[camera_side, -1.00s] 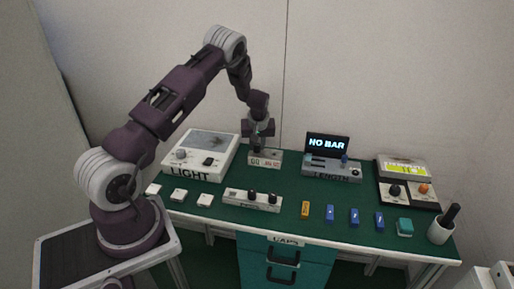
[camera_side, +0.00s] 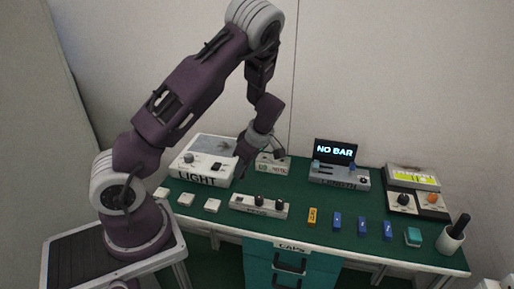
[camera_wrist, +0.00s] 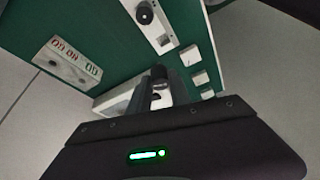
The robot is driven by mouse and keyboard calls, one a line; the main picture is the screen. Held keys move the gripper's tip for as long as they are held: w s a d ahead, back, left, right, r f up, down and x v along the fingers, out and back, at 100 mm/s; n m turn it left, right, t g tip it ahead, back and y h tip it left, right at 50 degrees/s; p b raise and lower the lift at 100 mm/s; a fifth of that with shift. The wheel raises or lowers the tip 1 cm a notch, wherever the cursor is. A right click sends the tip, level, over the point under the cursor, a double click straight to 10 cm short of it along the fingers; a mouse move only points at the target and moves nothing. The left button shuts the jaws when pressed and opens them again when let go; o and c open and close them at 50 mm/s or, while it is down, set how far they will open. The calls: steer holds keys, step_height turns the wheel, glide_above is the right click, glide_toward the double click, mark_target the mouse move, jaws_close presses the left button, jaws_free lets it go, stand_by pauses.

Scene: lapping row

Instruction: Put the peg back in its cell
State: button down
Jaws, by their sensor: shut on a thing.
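My gripper (camera_wrist: 160,92) is shut on a dark, round-ended peg (camera_wrist: 158,71), which shows between the fingers in the wrist view. In the side view my gripper (camera_side: 241,168) hangs tilted above the bench, between the LIGHT box and the small marked box; the peg is too dark to make out there. A white block with cells (camera_side: 262,207) lies at the front middle of the bench. Black knobs stand in it at the middle and right.
The LIGHT box (camera_side: 203,180), a small box with red marks (camera_wrist: 82,58) and the LENGTH device (camera_side: 340,178) with a "NO BAR" screen stand behind. Several white tiles (camera_side: 186,200) lie front left. Blue blocks (camera_side: 337,222) and a cup (camera_side: 450,240) are right. Green bench between is clear.

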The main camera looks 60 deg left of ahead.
steer(key=shift+s+d+n, duration=0.45)
steer(key=shift+s+n, duration=0.05)
steer(key=shift+s, duration=0.3)
steer(key=shift+f, duration=2.9)
steer(key=shift+f, duration=1.4)
steer(key=c, duration=1.1)
jaws_free()
steer(key=v, duration=0.7)
steer(key=shift+w+a, duration=0.1)
steer(key=shift+w, duration=0.05)
